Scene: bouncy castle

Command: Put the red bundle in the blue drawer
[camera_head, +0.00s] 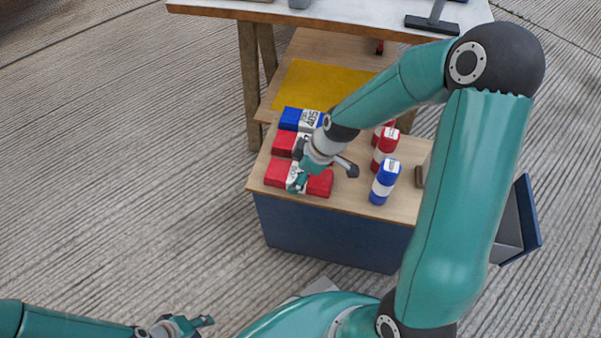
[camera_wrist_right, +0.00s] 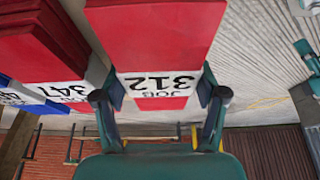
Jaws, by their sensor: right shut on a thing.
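A red bundle (camera_head: 320,185) with a white band lies at the front left of the wooden cabinet top. My right gripper (camera_head: 298,178) is shut on it at the band. In the right wrist view the fingers grip the sides of this red bundle (camera_wrist_right: 155,40), whose label reads JOB 312. I cannot tell whether it touches the top. The blue drawer (camera_head: 531,218) stands open at the cabinet's right side, partly hidden behind my right arm. My left gripper (camera_head: 205,322) is at the bottom edge, away from the cabinet; its jaw opening is unclear.
Another red bundle (camera_head: 283,143) and a blue bundle (camera_head: 290,118) lie behind the held one. Red (camera_head: 386,143) and blue (camera_head: 385,182) cylinders stand to its right. A yellow sheet (camera_head: 320,86) lies farther back, beneath a white-topped table (camera_head: 340,20). The floor at left is clear.

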